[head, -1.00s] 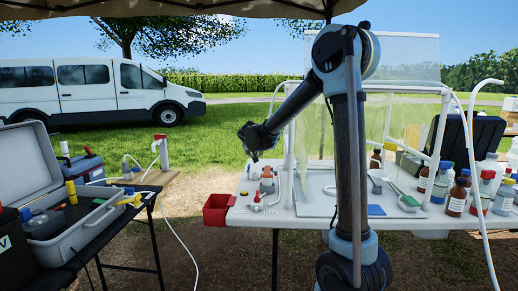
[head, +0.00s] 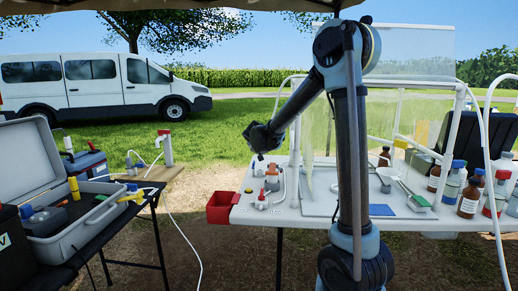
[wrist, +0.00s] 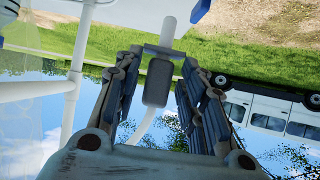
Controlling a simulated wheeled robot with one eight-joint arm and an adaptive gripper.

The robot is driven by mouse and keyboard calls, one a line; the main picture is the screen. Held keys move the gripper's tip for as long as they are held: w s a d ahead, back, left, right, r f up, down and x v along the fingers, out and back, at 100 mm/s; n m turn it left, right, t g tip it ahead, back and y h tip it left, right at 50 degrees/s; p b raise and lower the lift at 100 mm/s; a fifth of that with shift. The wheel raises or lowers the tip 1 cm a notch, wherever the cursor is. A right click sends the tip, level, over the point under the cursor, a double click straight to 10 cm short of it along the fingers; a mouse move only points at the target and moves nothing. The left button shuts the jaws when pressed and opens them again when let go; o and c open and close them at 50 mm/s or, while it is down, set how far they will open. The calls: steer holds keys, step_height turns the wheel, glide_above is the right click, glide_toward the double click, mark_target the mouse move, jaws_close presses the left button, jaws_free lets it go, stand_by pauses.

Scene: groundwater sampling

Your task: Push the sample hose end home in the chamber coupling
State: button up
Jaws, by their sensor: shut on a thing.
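My gripper (head: 262,140) hangs over the left end of the white table in the head view. In the wrist view my gripper (wrist: 162,85) is shut on the sample hose end (wrist: 157,82), a dark grey sleeve with a white tip pointing away from the fingers. A white hose runs back from the sleeve between the fingers. In the head view the white tip (head: 260,156) shows small below the gripper. Under it stands a small chamber with an orange-red part (head: 272,170). The tip looks apart from it. I cannot make out the coupling's opening.
A red bin (head: 222,207) hangs at the table's left edge. A small white fitting with a red top (head: 261,200) stands near the chamber. A white frame with clear sheeting (head: 320,120) rises to the right. Several bottles (head: 470,195) stand further right. A grey case (head: 80,215) lies open at left.

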steer(key=shift+a+f, duration=0.1)
steer(key=shift+f, duration=2.1)
steer(key=shift+s+f, duration=0.15)
steer(key=shift+f, duration=1.6)
steer(key=shift+r, duration=0.15)
stand_by(0.4)
steer(key=shift+r, duration=1.35)
steer(key=shift+f, duration=1.05)
stand_by(1.1)
